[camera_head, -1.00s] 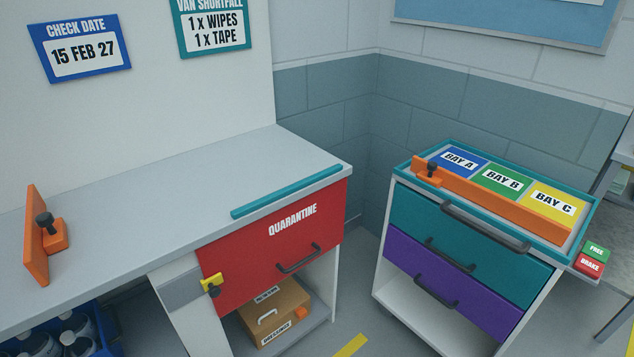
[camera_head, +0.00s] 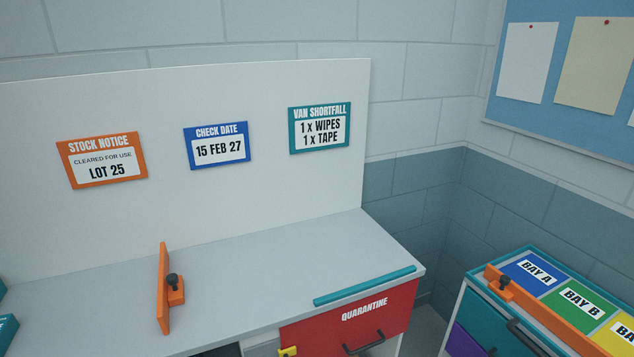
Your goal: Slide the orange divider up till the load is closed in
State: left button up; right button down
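An orange divider (camera_head: 163,290) with a black knob (camera_head: 172,281) stands upright across the grey bench top (camera_head: 262,262), left of the middle. Another orange bar (camera_head: 545,322) with a black knob (camera_head: 504,282) lies along the front edge of the trolley top at the right, in front of the bay labels. No load shows beside the bench divider; the bench between it and the teal strip (camera_head: 365,285) is bare. Neither of my grippers is in view.
A red QUARANTINE drawer (camera_head: 350,318) is below the bench's right end. The trolley (camera_head: 474,300) carries BAY A (camera_head: 535,273) and BAY B (camera_head: 580,302). Signs, including LOT 25 (camera_head: 103,160), hang on the back panel. Teal items (camera_head: 5,330) sit at the left edge.

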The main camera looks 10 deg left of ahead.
aim_at(170, 292)
jog(key=u, duration=1.6)
